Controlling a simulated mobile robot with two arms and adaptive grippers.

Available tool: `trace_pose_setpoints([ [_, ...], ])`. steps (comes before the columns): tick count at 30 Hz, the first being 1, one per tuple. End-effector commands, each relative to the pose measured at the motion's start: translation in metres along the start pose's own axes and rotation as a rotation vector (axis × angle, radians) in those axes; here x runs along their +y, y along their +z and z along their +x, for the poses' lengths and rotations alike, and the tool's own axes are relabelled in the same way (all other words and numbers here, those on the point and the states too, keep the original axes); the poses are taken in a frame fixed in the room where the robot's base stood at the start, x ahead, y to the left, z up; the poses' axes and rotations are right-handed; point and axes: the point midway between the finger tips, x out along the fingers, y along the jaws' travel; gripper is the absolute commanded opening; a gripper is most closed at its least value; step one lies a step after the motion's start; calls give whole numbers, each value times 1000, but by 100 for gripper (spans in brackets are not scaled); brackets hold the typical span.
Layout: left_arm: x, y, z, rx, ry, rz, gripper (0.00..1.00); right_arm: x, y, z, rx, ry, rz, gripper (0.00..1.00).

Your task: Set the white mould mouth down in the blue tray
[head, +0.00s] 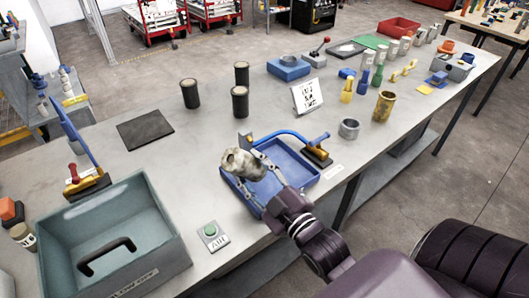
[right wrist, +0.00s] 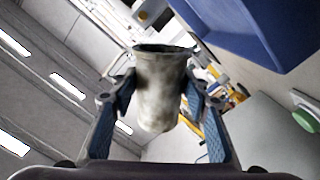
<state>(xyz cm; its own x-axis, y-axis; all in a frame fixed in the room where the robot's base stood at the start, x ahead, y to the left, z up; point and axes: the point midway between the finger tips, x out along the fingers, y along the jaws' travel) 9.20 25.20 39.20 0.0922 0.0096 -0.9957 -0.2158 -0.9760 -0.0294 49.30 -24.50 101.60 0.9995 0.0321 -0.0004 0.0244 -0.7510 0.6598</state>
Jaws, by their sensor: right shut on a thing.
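The white mould (head: 243,164) is a stained, off-white cup shape. My right gripper (head: 259,170) is shut on it, with a finger on either side. In the head view the mould appears tilted, over the left part of the blue tray (head: 303,181); whether it touches the tray I cannot tell. In the right wrist view the mould (right wrist: 160,88) sits between the blue-padded fingers, its dark-edged wide rim at the top of the picture and its narrower end below. The blue tray (right wrist: 262,28) shows there at the upper right. My left gripper is not in view.
Black cylinders (head: 240,101) and a sign (head: 307,96) stand behind. A metal ring (head: 349,129) is to the right.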

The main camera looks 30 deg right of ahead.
Motion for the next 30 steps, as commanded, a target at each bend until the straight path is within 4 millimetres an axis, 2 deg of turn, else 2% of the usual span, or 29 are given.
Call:
trace_pose_setpoints([
  [3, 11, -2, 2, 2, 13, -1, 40, 16, 16, 7, 1, 4, 272, 18],
  [6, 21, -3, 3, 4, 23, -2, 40, 30, 28, 12, -2, 10, 462, 18],
  [12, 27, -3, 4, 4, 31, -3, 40, 55, 42, 17, -8, 26, 678, 18],
  [15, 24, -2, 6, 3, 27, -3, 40, 60, 46, 18, -9, 30, 714, 18],
  [20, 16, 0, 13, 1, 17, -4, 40, 56, 52, 18, -10, 30, 721, 18],
  [30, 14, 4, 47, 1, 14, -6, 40, 34, 77, 17, -10, 29, 719, 18],
])
